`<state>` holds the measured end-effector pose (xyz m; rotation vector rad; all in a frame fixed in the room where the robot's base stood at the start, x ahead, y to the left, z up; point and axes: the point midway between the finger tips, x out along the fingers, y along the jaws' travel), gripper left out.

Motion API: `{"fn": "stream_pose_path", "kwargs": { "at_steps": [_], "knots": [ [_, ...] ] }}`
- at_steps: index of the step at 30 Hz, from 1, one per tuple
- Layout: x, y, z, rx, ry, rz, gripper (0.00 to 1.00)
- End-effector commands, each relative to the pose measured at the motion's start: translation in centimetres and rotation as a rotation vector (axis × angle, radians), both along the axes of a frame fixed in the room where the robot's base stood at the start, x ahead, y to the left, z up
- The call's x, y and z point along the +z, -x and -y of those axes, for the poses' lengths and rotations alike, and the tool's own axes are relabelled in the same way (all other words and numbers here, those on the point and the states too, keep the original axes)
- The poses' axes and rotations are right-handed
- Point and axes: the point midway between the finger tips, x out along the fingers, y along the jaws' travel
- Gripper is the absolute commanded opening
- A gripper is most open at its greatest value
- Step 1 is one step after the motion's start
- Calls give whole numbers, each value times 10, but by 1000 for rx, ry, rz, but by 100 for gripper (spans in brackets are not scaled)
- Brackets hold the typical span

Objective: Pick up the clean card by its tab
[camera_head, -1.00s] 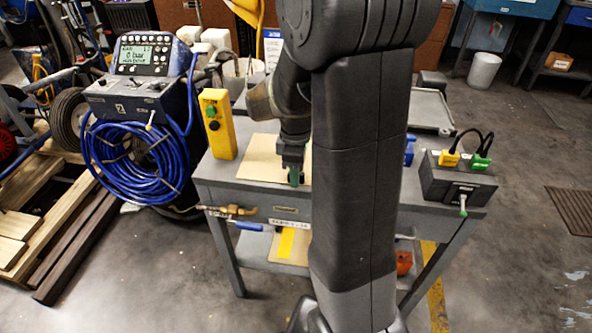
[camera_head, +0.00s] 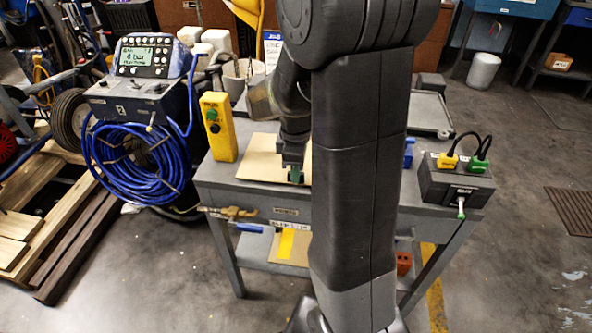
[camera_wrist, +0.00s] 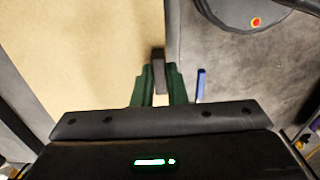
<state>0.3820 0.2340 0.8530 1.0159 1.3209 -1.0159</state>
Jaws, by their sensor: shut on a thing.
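The clean card (camera_head: 262,158) is a plain tan sheet on the grey table top, by its front edge. It fills the left of the wrist view (camera_wrist: 75,60). Its small dark grey tab (camera_wrist: 158,60) stands at the card's edge in the wrist view. My gripper (camera_wrist: 157,85) has its green fingers shut on the tab, one on each side. In the head view my gripper (camera_head: 295,178) is at the card's front right; my arm hides what lies further right. I cannot tell whether the card is clear of the table.
A yellow button box (camera_head: 218,127) stands left of the card. A black box (camera_head: 456,182) with yellow and green plugs stands at the table's right end. A blue hose coil (camera_head: 130,160) hangs at left. A yellow-striped card (camera_head: 287,245) is on the lower shelf.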

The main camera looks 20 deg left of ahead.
Motion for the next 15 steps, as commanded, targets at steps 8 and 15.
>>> {"fn": "stream_pose_path", "kwargs": {
  "at_steps": [8,15],
  "knots": [
    [14,0,0,0,0,1,0],
    [23,0,0,0,0,1,0]
  ]
}}
